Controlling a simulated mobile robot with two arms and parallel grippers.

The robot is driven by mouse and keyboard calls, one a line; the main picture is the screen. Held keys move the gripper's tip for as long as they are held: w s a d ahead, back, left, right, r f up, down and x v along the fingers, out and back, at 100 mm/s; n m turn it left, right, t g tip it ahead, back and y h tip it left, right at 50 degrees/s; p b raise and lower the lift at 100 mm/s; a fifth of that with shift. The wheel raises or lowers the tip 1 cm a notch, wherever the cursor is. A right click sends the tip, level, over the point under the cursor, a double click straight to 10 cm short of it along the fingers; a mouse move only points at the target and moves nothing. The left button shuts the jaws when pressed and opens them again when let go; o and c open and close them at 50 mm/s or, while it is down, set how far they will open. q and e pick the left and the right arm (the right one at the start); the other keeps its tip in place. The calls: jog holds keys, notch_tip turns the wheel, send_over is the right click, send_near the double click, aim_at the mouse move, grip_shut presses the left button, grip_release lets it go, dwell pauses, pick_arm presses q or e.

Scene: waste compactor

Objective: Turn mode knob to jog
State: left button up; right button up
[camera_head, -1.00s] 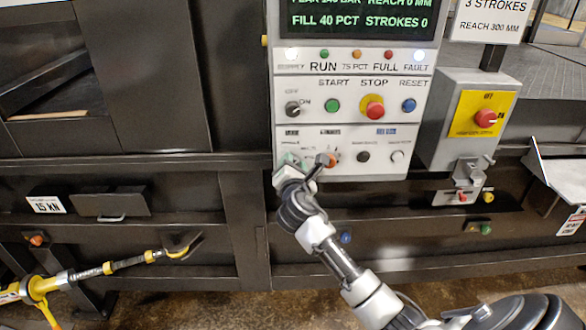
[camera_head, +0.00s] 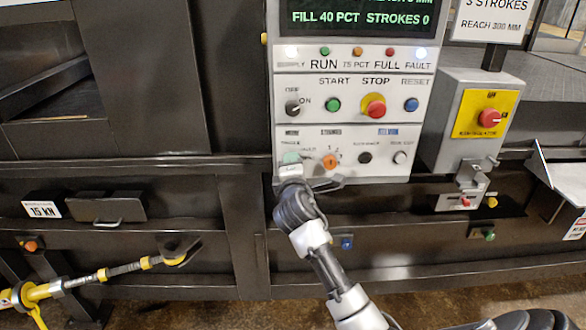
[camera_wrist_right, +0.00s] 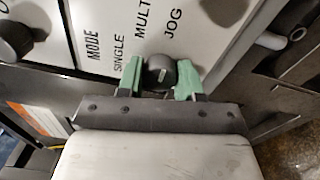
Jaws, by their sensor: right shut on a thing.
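The mode knob (camera_wrist_right: 160,72) is small, round and dark, with a pale pointer mark. In the right wrist view it sits between the green pads of my right gripper (camera_wrist_right: 159,77), which is shut on it. The panel beside it carries the labels MODE, SINGLE, MULTI and JOG (camera_wrist_right: 173,24). In the head view my right gripper (camera_head: 291,160) is at the lower left corner of the white control panel (camera_head: 350,115) and hides the knob. The pointer's exact setting is hard to tell. My left gripper is not in view.
An orange strokes knob (camera_head: 330,161) is close to the right of my gripper, with a black knob (camera_head: 365,158) beyond it. Start (camera_head: 333,104), stop (camera_head: 374,106) and reset (camera_head: 410,104) buttons are above. A grey box with a red rotary switch (camera_head: 490,118) stands at right.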

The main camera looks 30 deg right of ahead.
dwell(0.3)
jog(key=o, duration=0.9)
jog(key=shift+b+v, duration=1.45)
jog(key=shift+v, duration=3.95)
jog(key=shift+w+a, duration=0.1)
